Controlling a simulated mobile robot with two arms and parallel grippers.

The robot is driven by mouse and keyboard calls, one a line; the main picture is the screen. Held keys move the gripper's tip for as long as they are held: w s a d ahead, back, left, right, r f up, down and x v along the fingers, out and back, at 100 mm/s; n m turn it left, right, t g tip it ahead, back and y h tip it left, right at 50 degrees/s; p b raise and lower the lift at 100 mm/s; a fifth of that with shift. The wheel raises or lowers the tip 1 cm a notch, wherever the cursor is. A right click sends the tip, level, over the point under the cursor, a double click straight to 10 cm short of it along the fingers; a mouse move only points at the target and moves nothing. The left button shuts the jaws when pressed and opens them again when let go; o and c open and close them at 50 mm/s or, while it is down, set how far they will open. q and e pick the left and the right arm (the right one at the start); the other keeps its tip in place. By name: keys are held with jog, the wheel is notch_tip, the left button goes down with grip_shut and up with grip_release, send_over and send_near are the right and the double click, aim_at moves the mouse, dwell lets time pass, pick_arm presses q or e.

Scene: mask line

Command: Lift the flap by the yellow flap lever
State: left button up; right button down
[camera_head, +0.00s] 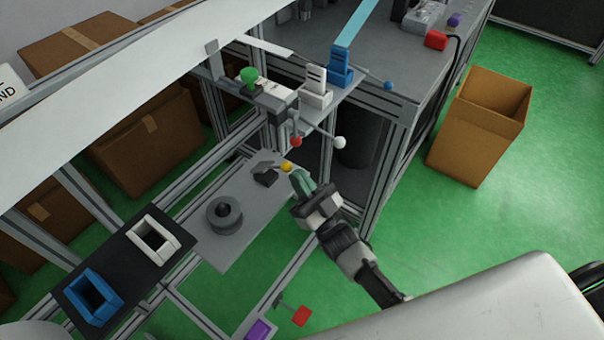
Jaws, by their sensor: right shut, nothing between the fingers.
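The yellow flap lever shows as a small yellow knob (287,167) beside a dark grey bracket (266,177) on a grey plate (245,236). My right gripper (298,178), with greenish fingers, is just right of the yellow knob and slightly nearer to me. Its fingers are shut and hold nothing. Whether a fingertip touches the knob I cannot tell. Which part is the flap is not clear from this view. My left gripper is not in view.
A dark grey spool (224,215) sits on the plate. Above the knob are levers with red (296,141) and white (340,142) balls. White (153,240) and blue (92,297) frames stand at lower left. An open cardboard box (480,130) stands on the green floor at right.

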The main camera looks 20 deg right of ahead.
aim_at(283, 164)
jog(key=r+g+p, duration=0.1)
jog(key=r+p, duration=0.1)
jog(key=p, duration=0.1)
jog(key=w+a+r+g+h+p, duration=0.1)
jog(key=g+p, duration=0.1)
jog(key=p, duration=0.2)
jog(key=w+a+r+n+g+p, duration=0.1)
jog(key=r+p, duration=0.1)
jog(key=p, duration=0.2)
jog(key=shift+w+r+g+h, duration=0.25)
jog(key=shift+r+g+h, duration=0.05)
jog(key=shift+r, duration=0.05)
jog(key=shift+w+a+r+g+p, duration=0.3)
jog(key=shift+w+g+p, duration=0.1)
jog(key=shift+p, duration=0.25)
jog(key=shift+p+x, duration=0.55)
jog(key=shift+x, duration=0.2)
jog(key=shift+f, duration=0.1)
